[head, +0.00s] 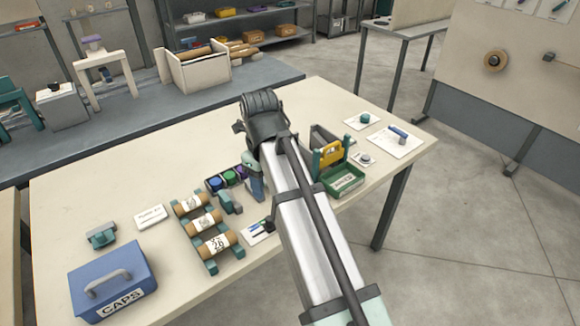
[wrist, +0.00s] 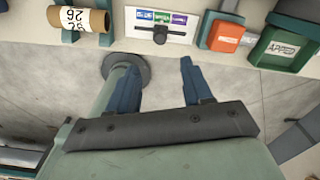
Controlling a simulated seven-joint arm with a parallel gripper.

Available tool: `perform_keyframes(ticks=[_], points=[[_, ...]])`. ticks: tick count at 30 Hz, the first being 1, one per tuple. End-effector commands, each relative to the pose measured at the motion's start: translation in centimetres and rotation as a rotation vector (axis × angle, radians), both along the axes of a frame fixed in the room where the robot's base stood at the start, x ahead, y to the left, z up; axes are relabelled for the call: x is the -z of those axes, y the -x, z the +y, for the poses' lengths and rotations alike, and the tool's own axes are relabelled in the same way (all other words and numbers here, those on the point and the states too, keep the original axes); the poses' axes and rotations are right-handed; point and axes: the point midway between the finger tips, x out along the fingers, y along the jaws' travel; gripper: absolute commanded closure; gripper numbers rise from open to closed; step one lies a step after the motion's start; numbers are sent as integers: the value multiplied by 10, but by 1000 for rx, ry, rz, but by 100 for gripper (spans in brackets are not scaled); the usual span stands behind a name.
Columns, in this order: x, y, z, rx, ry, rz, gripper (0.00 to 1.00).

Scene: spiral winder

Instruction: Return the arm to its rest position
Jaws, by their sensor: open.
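My gripper (wrist: 158,78) shows in the wrist view with its two blue fingers spread apart and nothing between them. The fingers point toward the table edge, with grey floor behind them. In the head view my arm reaches from the lower right over the table, and its dark wrist hides most of the gripper. Labelled cardboard tubes (head: 217,243) lie on a teal rack left of the arm. One tube (wrist: 80,18) also shows at the upper left of the wrist view, apart from the fingers.
A blue CAPS box (head: 112,284) stands at the table's front left. A tray of coloured caps (head: 214,183) sits close left of my arm, and a green bin (head: 347,181) close right. A card with colour labels (wrist: 172,20) lies beyond the fingers. The table's back left (head: 110,175) is clear.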

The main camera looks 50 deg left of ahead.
Motion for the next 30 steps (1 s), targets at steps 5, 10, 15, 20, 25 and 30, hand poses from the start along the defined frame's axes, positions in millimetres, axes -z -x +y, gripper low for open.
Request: perform_keyframes(ticks=[5, 10, 15, 20, 25, 30], points=[[0, 0, 0, 0, 0, 0, 50], [6, -10, -5, -11, 1, 0, 50], [33, -55, -28, -73, 2, 0, 50], [69, -112, -63, -168, 1, 1, 50], [105, -167, -108, -270, 2, 2, 50], [141, -215, -158, -374, 0, 1, 50]])
